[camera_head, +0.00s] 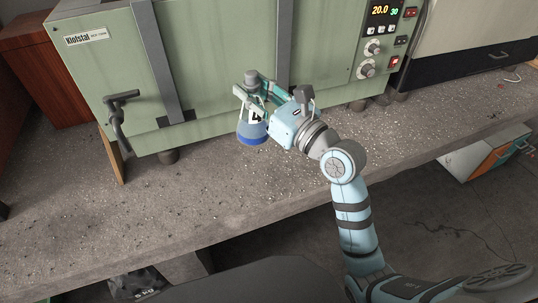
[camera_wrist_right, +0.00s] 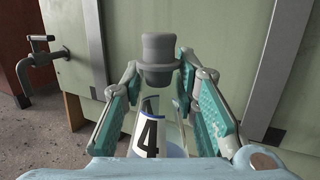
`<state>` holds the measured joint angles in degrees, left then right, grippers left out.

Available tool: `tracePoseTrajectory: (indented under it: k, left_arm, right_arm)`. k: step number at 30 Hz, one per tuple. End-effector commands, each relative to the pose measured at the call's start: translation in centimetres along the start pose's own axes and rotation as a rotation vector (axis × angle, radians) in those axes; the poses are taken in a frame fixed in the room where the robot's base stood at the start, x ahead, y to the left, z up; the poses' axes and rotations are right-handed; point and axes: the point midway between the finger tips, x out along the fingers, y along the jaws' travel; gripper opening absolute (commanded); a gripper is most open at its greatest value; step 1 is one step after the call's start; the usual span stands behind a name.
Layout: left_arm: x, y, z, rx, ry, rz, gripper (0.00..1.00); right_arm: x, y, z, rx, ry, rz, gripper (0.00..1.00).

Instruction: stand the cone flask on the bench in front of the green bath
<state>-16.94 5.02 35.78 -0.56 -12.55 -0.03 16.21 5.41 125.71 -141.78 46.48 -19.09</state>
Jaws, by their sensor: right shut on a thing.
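The cone flask (camera_head: 252,130) has a grey stopper, blue contents at its base and a label; the "4" on its label shows in the right wrist view (camera_wrist_right: 149,137). My right gripper (camera_head: 255,100) is shut on the flask below the stopper, with teal finger pads on both sides. The flask looks upright in front of the green bath (camera_head: 220,60). I cannot tell whether its base touches the bench (camera_head: 240,183) or hangs just above it. Its base is mostly hidden in the right wrist view. My left gripper is not in view.
The bath's tap (camera_head: 119,110) juts out at its left front, and its control panel (camera_head: 381,40) is at the right. A brown wooden box (camera_head: 40,80) stands at far left. The bench is bare along its front edge. An orange and white cabinet (camera_head: 495,155) stands at right.

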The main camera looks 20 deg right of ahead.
Motion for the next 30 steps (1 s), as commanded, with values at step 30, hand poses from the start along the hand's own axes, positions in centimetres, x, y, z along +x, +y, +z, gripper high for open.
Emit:
tracePoseTrajectory:
  k: [30]
  left_arm:
    - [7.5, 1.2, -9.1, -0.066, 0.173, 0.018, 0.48]
  right_arm:
    - [-2.5, 0.3, -16.5, 0.001, 0.000, 0.002, 0.30]
